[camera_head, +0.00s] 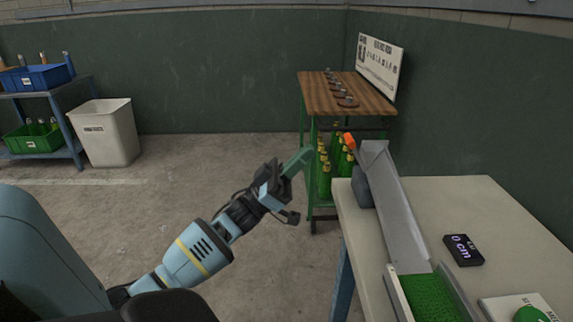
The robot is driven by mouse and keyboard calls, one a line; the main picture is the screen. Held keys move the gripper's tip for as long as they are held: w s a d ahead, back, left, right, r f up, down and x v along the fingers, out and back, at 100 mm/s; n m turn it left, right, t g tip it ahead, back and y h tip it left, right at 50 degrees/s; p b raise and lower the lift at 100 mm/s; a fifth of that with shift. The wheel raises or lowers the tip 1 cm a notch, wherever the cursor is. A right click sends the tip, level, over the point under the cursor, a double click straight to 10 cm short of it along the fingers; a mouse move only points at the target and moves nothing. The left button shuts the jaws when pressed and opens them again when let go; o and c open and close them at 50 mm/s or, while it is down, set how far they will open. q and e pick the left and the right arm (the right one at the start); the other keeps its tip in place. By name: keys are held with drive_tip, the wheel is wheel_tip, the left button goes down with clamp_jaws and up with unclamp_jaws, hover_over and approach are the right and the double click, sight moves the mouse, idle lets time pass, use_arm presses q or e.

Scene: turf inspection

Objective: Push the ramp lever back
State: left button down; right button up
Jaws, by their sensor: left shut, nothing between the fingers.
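The grey ramp (397,210) slopes down toward me on the left part of the pale table (490,215). The ramp lever (349,141) has an orange tip and shows at the ramp's upper left end. Its lower part is hard to make out against the bottles behind. My left gripper (304,158) is shut and empty, with greenish fingers pointing up and right. In the picture it is to the left of the lever, with a visible gap between them. My right gripper is not in view.
Green turf (432,297) lies at the ramp's foot. A black display (463,250) reading 0 cm and a green button (531,314) are on the right. Behind stands a wooden-topped stand (325,95) with green bottles below. A bin (105,132) and a shelf are far left.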

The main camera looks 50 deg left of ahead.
use_arm(q)
drive_tip(key=w+d, duration=0.1)
drive_tip(key=w+d+r, duration=0.1)
drive_tip(key=w+d, duration=0.1)
drive_tip(key=w, duration=0.1)
drive_tip(key=shift+d+r, duration=0.25)
drive_tip(key=shift+r, duration=0.05)
